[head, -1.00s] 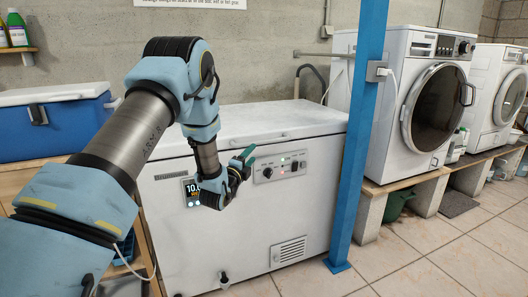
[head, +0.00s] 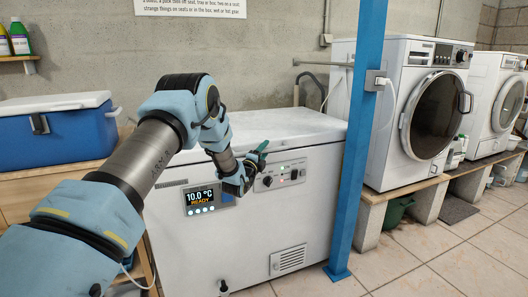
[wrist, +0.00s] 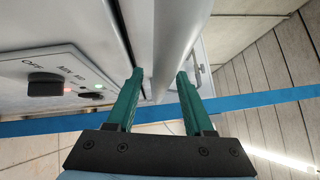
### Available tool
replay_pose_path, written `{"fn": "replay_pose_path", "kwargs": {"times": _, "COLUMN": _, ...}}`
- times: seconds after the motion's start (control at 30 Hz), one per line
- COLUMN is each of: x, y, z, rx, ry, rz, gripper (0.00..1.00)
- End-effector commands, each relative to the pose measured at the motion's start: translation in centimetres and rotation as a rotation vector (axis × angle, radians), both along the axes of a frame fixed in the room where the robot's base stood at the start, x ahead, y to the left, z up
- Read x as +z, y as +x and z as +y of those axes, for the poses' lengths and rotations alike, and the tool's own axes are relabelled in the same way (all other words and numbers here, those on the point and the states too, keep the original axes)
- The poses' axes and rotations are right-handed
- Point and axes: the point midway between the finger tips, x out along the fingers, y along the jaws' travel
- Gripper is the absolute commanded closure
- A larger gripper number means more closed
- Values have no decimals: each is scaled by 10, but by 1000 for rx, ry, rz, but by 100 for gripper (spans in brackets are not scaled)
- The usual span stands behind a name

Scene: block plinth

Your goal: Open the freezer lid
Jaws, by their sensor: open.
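The white chest freezer (head: 235,255) stands against the wall. Its lid (head: 285,124) lies flat and shut on top. My gripper (head: 262,147) is at the freezer's upper front, by the lid's front edge and just above the control panel (head: 280,176). In the wrist view, my gripper (wrist: 160,77) is open, with its two green fingers apart. A pale lengthwise strip (wrist: 172,40), apparently the lid's front edge or handle, runs between the fingertips. I cannot tell whether either finger touches it. My wrist hides part of the freezer front.
A blue post (head: 358,150) stands close at the freezer's right front corner. A blue cooler (head: 60,138) with a white lid sits on a wooden bench at left. Washing machines (head: 412,110) stand at right. The tiled floor (head: 440,255) in front is largely clear.

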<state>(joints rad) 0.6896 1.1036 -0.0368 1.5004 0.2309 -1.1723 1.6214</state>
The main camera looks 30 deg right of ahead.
Motion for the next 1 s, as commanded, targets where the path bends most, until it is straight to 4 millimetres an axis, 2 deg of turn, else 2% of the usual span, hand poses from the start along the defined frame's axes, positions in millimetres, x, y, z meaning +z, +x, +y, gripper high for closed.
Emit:
{"fn": "replay_pose_path", "kwargs": {"times": 0.13, "x": 0, "y": 0, "z": 0, "rx": 0, "ry": 0, "rz": 0, "gripper": 49}}
{"fn": "replay_pose_path", "kwargs": {"times": 0.6, "x": 0, "y": 0, "z": 0, "rx": 0, "ry": 0, "rz": 0, "gripper": 100}}
{"fn": "replay_pose_path", "kwargs": {"times": 1.0, "x": 0, "y": 0, "z": 0, "rx": 0, "ry": 1, "rz": 1, "gripper": 100}}
